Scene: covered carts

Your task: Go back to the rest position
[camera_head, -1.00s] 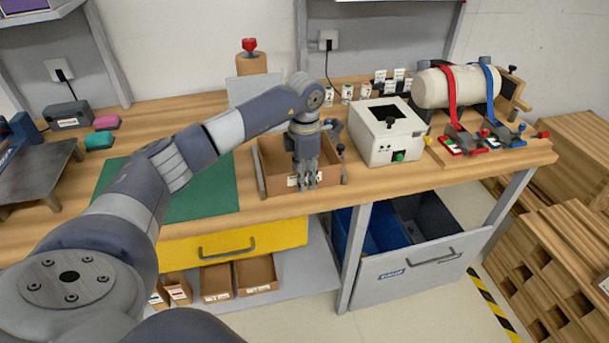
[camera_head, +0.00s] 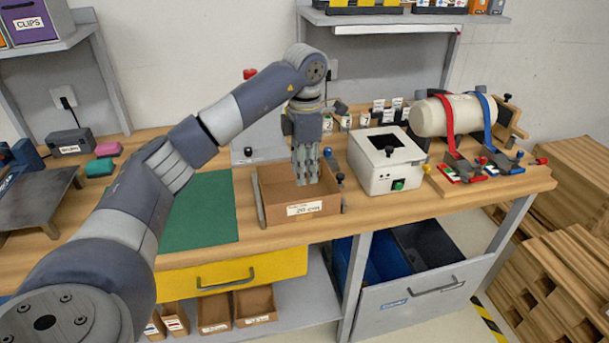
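My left arm comes in from the left and reaches over the workbench (camera_head: 400,208). My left gripper (camera_head: 305,180) points straight down over an open cardboard box (camera_head: 300,219) with a white label on its front. The fingers hang close together, with their tips in front of the box's inside. I cannot tell whether they are fully shut, and no held object shows. My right gripper is not in view.
A white box with a square opening (camera_head: 378,177) stands right of the cardboard box. A strapped white cylinder (camera_head: 440,116) is further right. A green mat (camera_head: 205,215) lies left. Below are a yellow drawer (camera_head: 220,274) and a grey pull-out bin (camera_head: 410,296). Wooden crates (camera_head: 560,270) stand at right.

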